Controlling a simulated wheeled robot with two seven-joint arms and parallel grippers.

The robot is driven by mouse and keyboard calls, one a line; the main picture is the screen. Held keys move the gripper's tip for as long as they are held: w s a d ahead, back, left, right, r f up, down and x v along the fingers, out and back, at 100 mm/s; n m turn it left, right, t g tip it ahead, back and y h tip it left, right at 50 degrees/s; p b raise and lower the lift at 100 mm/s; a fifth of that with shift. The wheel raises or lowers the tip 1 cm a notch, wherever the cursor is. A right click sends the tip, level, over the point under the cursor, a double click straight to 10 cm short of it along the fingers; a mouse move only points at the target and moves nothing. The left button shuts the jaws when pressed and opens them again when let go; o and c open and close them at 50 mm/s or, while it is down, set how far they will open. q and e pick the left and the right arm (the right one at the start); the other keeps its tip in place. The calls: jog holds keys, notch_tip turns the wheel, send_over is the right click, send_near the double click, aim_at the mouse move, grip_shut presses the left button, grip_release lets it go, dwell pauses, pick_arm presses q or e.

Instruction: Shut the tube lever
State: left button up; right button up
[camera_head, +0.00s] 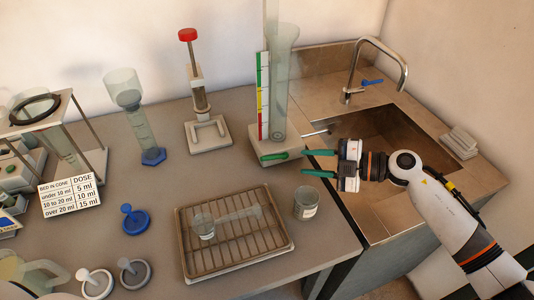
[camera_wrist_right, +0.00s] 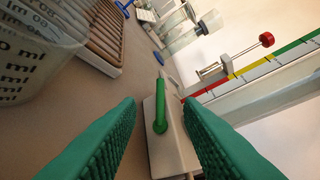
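The tube lever (camera_head: 272,156) is a green bar on the front of a white base (camera_head: 292,150). The base carries a tall clear tube (camera_head: 282,80) and a strip scale in green, yellow and red. My right gripper (camera_head: 311,162) is open and empty, just right of the base, with its green fingers pointing left toward the lever. In the right wrist view the lever (camera_wrist_right: 160,108) stands between the two spread fingers, beyond their tips, and neither finger appears to touch it. My left gripper is not in view.
A glass beaker (camera_head: 306,203) stands close in front of the right gripper. A wire rack tray (camera_head: 235,265) holds glassware at the front. A red-topped stand (camera_head: 207,137) is left of the tube. The sink (camera_head: 385,135) and tap (camera_head: 378,42) lie to the right.

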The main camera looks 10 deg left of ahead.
aim_at(266, 159)
jog(key=x, duration=0.3)
jog(key=shift+s+a+r, duration=0.1)
jog(key=shift+s+a, duration=0.05)
jog(key=shift+a, duration=0.1)
jog(key=x, duration=0.5)
jog(key=shift+a, duration=0.3)
jog(key=shift+a+f, duration=0.25)
jog(key=shift+a, duration=0.2)
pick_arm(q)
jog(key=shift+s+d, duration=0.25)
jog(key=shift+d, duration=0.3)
